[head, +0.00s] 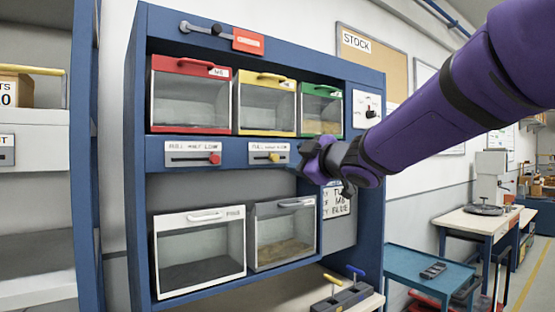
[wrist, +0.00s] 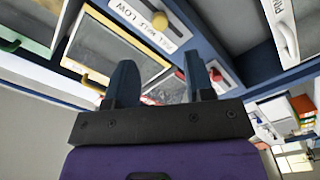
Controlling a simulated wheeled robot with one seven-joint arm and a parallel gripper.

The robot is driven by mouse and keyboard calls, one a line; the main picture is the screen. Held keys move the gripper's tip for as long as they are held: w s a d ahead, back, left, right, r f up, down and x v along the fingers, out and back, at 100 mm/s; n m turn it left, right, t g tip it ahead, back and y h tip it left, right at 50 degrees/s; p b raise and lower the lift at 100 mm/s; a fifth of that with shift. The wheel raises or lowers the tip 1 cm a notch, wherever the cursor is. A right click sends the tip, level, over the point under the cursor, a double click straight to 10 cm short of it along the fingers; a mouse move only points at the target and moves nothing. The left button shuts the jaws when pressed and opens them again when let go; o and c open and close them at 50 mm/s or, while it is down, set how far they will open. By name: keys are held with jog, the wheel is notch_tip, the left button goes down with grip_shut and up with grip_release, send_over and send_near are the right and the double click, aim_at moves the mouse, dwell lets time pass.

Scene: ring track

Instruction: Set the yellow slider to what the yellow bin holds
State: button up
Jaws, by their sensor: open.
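The yellow-framed bin (head: 266,103) is in the middle of the upper row in the head view. Its clear front looks mostly grey, and I cannot tell its fill level for sure. Its yellow handle (wrist: 95,80) shows in the wrist view. The yellow slider knob (head: 274,157) sits on a labelled white plate below the bin, around the middle of its slot; the exact mark is unclear. The knob also shows in the wrist view (wrist: 160,19). My gripper (head: 308,157) is open and empty, just right of the slider plate. Its two fingers (wrist: 162,78) are apart in the wrist view.
A red slider (head: 214,159) is left of the yellow one, its knob at the right. Red (head: 190,95) and green (head: 321,110) bins flank the yellow bin. Two lower bins and a rotary switch (head: 370,113) share the blue cabinet. A blue table (head: 425,262) stands at the right.

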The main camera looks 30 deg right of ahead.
aim_at(276, 158)
jog(key=w, duration=0.6)
jog(key=w+a, duration=0.1)
jog(key=w, duration=0.2)
jog(key=shift+w, duration=0.15)
